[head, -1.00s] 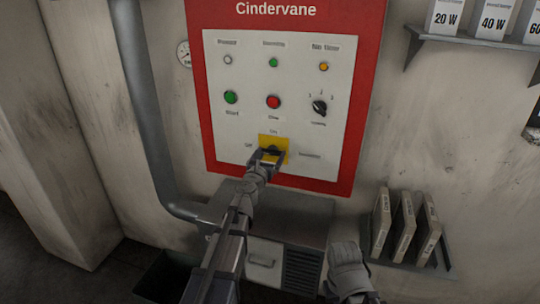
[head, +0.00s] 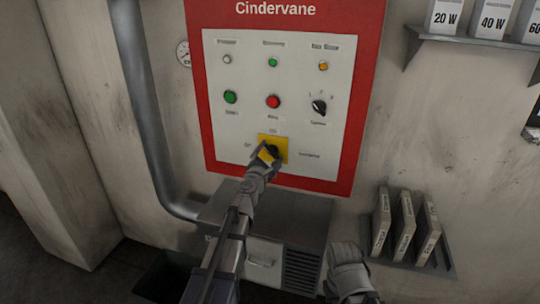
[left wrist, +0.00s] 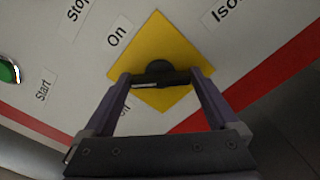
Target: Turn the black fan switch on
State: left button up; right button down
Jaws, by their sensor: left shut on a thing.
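The black fan switch (left wrist: 161,70) is a knob on a yellow diamond-shaped plate (head: 286,143) low on the control panel. My left gripper (head: 269,154) is shut on it, with one finger at each end of its handle in the left wrist view (left wrist: 160,79). A white mark on the handle points about midway between the Off label and the On label (left wrist: 117,37). In the head view On is above the plate and Off is to its left. My fingers hide part of the knob in the head view. My right gripper's fingers do not show.
The red-framed Cindervane panel (head: 365,100) also carries a green button (head: 230,97), a red button (head: 273,101) and a black selector (head: 319,107). A metal box (head: 310,215) sits below. A pipe (head: 147,120) runs at left, a rack of slabs (head: 405,225) at lower right.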

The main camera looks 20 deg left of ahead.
pick_arm(q)
jog(key=m, duration=0.4)
jog(key=shift+m, duration=0.3)
jog(key=m, duration=0.4)
jog(key=shift+d+f+m, duration=0.1)
jog(key=shift+m, duration=0.2)
jog(key=o, duration=1)
jog(key=shift+s, duration=0.15)
jog(key=s, duration=0.7)
jog(key=shift+s, duration=0.3)
